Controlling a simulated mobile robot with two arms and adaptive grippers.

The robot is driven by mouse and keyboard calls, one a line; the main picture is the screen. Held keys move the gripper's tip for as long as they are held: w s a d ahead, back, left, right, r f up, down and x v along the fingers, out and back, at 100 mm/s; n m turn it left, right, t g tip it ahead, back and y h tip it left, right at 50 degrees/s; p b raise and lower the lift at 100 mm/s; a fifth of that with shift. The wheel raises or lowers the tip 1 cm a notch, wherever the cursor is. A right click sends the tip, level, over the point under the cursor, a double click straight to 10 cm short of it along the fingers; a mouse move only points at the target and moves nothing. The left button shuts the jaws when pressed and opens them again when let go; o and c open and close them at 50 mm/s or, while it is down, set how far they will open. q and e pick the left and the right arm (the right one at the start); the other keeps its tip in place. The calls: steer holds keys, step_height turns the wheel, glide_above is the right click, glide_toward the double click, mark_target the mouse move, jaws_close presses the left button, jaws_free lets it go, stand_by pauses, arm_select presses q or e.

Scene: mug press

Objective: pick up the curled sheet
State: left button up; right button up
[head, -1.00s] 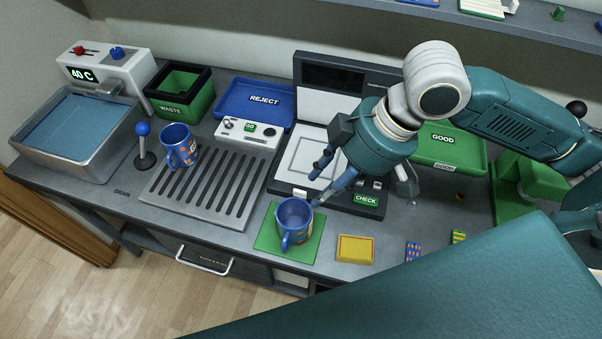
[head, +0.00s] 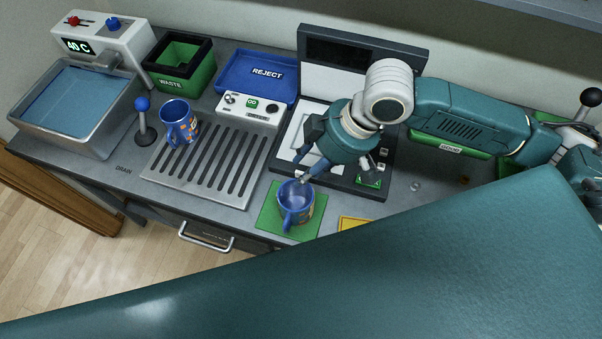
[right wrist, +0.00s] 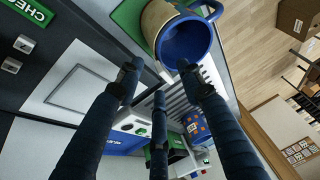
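A blue mug (head: 291,203) stands upright on a green mat (head: 272,222). In the right wrist view the mug (right wrist: 187,42) shows its open top and a tan curled sheet (right wrist: 155,22) against its outer side. In the head view I cannot make out the sheet clearly. My right gripper (head: 302,168) is above the mug's back rim, its fingers pointing down. In the right wrist view the gripper (right wrist: 158,80) has its fingers spread with nothing between them; one fingertip overlaps the mug's rim, contact unclear. My left gripper is out of view.
Another patterned blue mug (head: 178,124) stands on the slotted drain plate (head: 205,180). The press (head: 345,95) stands behind my right gripper. The reject tray (head: 257,80), waste bin (head: 180,62) and water basin (head: 75,98) line the back and left. My teal body covers the front right.

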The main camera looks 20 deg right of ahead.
steer(key=shift+a+f, duration=0.3)
steer(key=shift+f, duration=0.3)
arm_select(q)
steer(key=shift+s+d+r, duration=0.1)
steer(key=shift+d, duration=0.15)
arm_select(e)
steer(key=c, duration=0.9)
steer(key=shift+d+r, duration=0.1)
steer(key=shift+s+d+r, duration=0.1)
steer(key=shift+d+r, duration=0.25)
jaws_close()
arm_select(q)
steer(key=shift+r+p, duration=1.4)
steer(key=shift+p, duration=0.05)
arm_select(e)
steer(key=s+d+r, duration=0.5)
steer(key=d+r, duration=0.6)
steer(key=d, duration=0.1)
steer(key=shift+r, duration=0.35)
